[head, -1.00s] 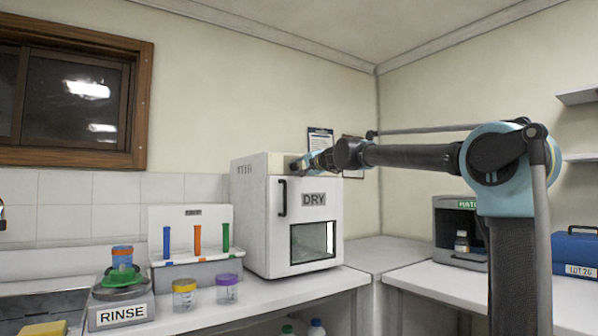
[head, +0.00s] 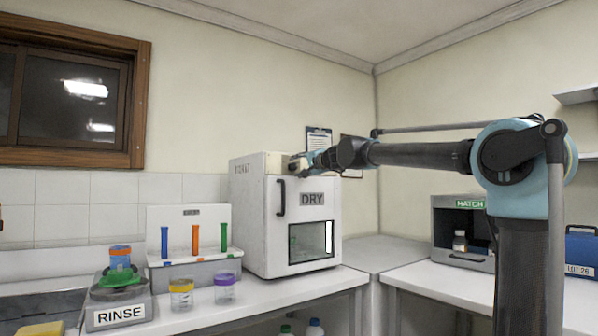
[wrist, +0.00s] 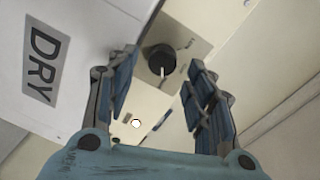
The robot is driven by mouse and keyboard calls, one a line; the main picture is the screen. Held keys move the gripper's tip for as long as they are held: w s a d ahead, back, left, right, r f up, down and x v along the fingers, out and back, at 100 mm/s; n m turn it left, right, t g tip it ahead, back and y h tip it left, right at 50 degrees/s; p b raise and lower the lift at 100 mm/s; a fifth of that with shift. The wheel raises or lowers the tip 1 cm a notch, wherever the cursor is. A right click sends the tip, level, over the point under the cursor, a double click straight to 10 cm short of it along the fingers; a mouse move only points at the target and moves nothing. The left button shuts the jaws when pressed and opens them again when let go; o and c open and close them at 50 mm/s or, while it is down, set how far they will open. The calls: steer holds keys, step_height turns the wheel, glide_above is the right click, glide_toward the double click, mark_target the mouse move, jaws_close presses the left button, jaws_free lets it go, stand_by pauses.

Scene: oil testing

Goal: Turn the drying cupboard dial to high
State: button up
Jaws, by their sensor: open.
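The white drying cupboard (head: 262,215) stands on the bench and bears a DRY label (head: 312,199), which also shows in the wrist view (wrist: 42,63). Its black round dial (wrist: 159,58) shows in the wrist view with a pale pointer line. Small marks lie around the dial, too blurred to read. My gripper (wrist: 161,75) is open, with its blue fingers apart on either side of the dial's line of view; the dial appears beyond the fingertips, and I cannot tell any contact. In the head view my gripper (head: 300,163) is at the cupboard's upper front edge, and the dial is hidden.
A rack with coloured tubes (head: 195,240), two lidded jars and a RINSE unit (head: 122,312) stand left of the cupboard. A grey MATCH box (head: 462,232) and a blue case (head: 580,255) are at right. The corner bench (head: 375,255) is clear.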

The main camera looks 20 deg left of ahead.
steer(key=shift+v, duration=2.75)
steer(key=s+d+f+n+g+h, duration=0.1)
steer(key=s+d+f+g+h, duration=0.2)
steer(key=s+d+f, duration=0.9)
steer(key=s+d+f+n+g+h, duration=0.2)
steer(key=s+d+f+h, duration=0.3)
steer(key=s+d+f, duration=0.7)
steer(key=s+d+f+n+g+h, duration=0.2)
steer(key=s+d+f+g+h, duration=0.2)
steer(key=s+d+f, duration=0.9)
steer(key=d+f, duration=0.4)
steer(key=f, duration=0.7)
steer(key=d+f+h, duration=0.1)
steer(key=d+f, duration=0.4)
steer(key=f, duration=0.7)
